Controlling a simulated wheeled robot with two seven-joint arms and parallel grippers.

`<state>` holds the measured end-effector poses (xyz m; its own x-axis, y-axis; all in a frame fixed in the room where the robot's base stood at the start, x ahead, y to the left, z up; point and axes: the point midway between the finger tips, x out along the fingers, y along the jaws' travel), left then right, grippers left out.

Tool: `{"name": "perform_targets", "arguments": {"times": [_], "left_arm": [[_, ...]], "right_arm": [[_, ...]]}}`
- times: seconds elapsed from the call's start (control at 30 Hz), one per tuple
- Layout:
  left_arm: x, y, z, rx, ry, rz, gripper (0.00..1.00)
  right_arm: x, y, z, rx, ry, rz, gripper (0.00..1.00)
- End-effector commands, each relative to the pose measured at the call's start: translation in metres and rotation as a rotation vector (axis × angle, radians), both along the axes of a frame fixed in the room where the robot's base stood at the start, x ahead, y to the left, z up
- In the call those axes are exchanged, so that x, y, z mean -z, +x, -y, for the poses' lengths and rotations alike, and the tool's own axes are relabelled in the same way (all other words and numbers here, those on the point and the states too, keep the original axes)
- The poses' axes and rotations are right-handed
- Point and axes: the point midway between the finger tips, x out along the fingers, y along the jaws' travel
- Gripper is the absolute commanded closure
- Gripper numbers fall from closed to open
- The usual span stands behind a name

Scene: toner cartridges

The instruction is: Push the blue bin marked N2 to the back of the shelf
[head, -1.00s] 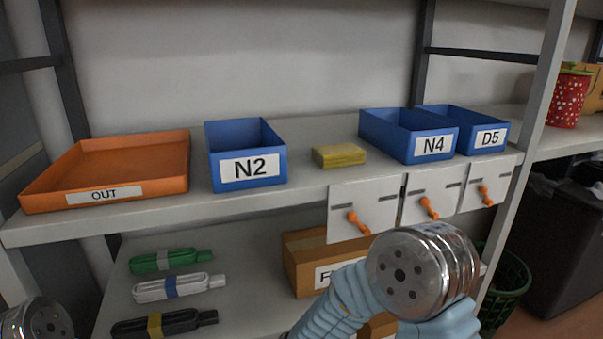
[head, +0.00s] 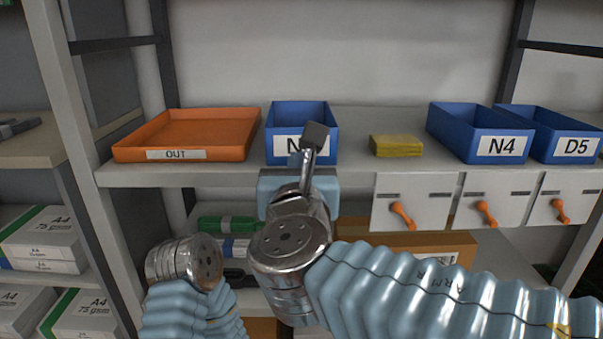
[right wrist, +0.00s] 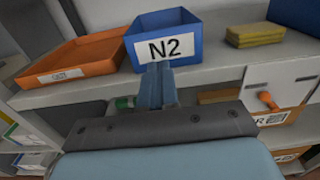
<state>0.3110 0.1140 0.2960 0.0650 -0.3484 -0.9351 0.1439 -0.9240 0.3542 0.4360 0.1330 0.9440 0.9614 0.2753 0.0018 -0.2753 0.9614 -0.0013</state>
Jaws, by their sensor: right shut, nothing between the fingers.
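The blue bin marked N2 (head: 284,118) stands on the upper shelf (head: 350,176), near its front edge. In the right wrist view the N2 bin (right wrist: 188,30) shows its label almost fully, just beyond my fingertips. My right gripper (head: 314,140) is shut and empty in front of the bin's front wall, hiding part of the label in the head view. In the right wrist view its closed fingers (right wrist: 157,70) point at the bin's front. I cannot tell whether they touch it. My left arm's end shows at the lower left of the head view; its gripper fingers are not visible.
An orange tray marked OUT (head: 190,130) stands left of the bin. Shelf behind N2 looks clear.

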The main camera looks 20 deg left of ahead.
Motion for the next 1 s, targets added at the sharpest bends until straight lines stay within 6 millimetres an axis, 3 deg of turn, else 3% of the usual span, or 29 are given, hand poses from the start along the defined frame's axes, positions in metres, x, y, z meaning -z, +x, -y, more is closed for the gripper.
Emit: {"name": "perform_targets", "arguments": {"times": [0.2, 0.4, 1.0], "left_arm": [[-0.007, -0.001, 0.002, 0.004, -0.003, -0.001, 0.57], [-0.012, -0.002, 0.004, 0.007, -0.005, -0.003, 0.57], [-0.014, -0.002, 0.004, 0.008, -0.007, -0.003, 0.57]], "right_arm": [[0.0, 0.045, -0.013, 0.002, -0.001, -0.001, 1.0], [0.0, 0.071, -0.02, 0.0, -0.001, -0.002, 1.0], [0.001, 0.085, -0.025, 0.0, 0.0, -0.003, 1.0]]}}
